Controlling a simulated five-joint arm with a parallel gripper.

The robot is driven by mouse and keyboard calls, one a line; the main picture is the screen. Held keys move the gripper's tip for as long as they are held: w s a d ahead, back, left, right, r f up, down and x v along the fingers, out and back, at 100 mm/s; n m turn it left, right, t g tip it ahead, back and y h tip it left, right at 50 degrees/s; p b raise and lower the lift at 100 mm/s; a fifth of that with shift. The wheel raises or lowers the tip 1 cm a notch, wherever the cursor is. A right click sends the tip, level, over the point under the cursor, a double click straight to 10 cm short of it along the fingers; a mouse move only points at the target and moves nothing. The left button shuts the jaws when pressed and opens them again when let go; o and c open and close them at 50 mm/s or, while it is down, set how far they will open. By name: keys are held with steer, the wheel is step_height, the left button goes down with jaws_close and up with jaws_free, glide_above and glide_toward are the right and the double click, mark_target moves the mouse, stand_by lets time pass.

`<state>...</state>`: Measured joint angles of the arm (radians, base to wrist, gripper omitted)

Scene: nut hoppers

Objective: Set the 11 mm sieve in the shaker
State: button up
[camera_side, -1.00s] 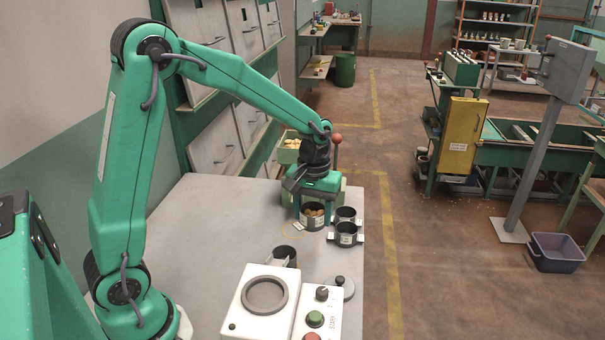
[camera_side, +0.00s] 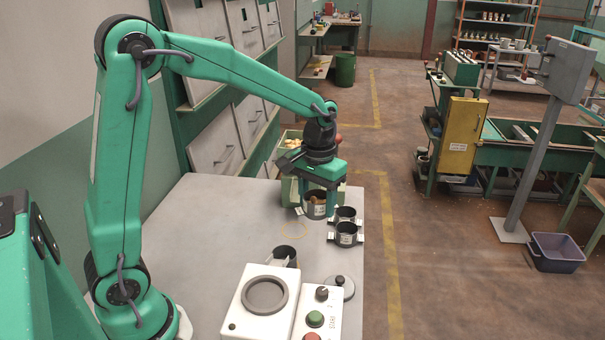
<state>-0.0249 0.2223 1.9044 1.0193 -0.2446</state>
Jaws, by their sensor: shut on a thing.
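My gripper (camera_side: 318,192) points down over the far part of the grey table and is shut on a dark round sieve (camera_side: 317,210) with a pale label and a side tab. It appears lifted off the table. Brown contents show between the fingers. The label is too small to read, so I cannot tell its size. Two similar dark sieves with pale labels and tabs, one behind (camera_side: 345,215) and one in front (camera_side: 346,238), stand upright just right of it. The white shaker (camera_side: 243,307) stands at the table's near side; its grey ring seat (camera_side: 282,303) is empty.
A dark cup (camera_side: 284,254) with a side tab stands behind the shaker. A control panel (camera_side: 298,327) with a knob and buttons and a round lid (camera_side: 343,284) lie to the right. The table's left is clear.

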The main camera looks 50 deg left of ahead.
steer(key=shift+s+d+r+m, duration=0.1)
steer(key=shift+d+r+m, duration=0.15)
steer(key=shift+r+m, duration=0.6)
steer(key=shift+d+r+m, duration=0.25)
steer(key=shift+r+m, duration=0.4)
steer(key=shift+r, duration=0.25)
steer(key=s+a+f+m, duration=0.2)
steer(key=s+a+f, duration=0.6)
steer(key=a, duration=0.5)
steer(key=s, duration=0.2)
steer(key=shift+s+a+f, duration=0.2)
steer(key=shift+s+a, duration=0.05)
steer(key=shift+s, duration=0.1)
steer(key=shift+f, duration=0.1)
steer(key=shift+f, duration=2.8)
steer(key=shift+f, duration=2.1)
